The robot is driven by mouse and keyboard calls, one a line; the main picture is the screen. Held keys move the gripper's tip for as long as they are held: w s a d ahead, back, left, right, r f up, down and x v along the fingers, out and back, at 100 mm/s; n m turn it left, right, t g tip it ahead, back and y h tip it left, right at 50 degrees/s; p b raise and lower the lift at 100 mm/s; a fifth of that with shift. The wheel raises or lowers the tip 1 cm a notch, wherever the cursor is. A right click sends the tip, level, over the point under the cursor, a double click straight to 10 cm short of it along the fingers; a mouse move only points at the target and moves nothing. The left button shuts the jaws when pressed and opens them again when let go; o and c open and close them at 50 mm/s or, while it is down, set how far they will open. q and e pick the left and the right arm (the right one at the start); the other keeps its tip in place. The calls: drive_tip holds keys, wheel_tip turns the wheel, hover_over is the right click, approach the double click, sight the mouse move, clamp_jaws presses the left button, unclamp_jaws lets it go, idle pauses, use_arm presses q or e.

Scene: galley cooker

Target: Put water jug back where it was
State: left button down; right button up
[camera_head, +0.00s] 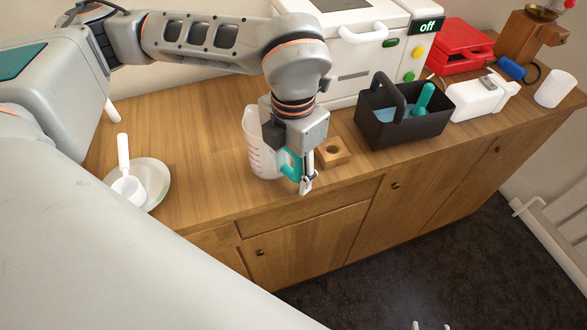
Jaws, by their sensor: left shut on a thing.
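The water jug (258,158) is a pale, see-through measuring jug with red marks and a teal handle (291,163). It is upright at the middle of the wooden counter, partly hidden by my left arm. My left gripper (306,183) points down at the jug's right side and is shut on the teal handle. I cannot tell whether the jug's base touches the counter. Small tips at the bottom edge, likely my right gripper (430,326), show too little to tell their state.
A wooden block with a hole (332,153) sits just right of the jug. A black caddy (402,130) and white cooker (368,60) stand beyond. A plate with a white cup (153,182) lies left. The counter (205,135) between plate and jug is clear.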

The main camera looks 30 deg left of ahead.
use_arm(q)
drive_tip(key=shift+r, duration=0.15)
drive_tip(key=shift+f, duration=0.25)
drive_tip(key=c, duration=1.2)
unclamp_jaws()
drive_tip(key=shift+r, duration=0.1)
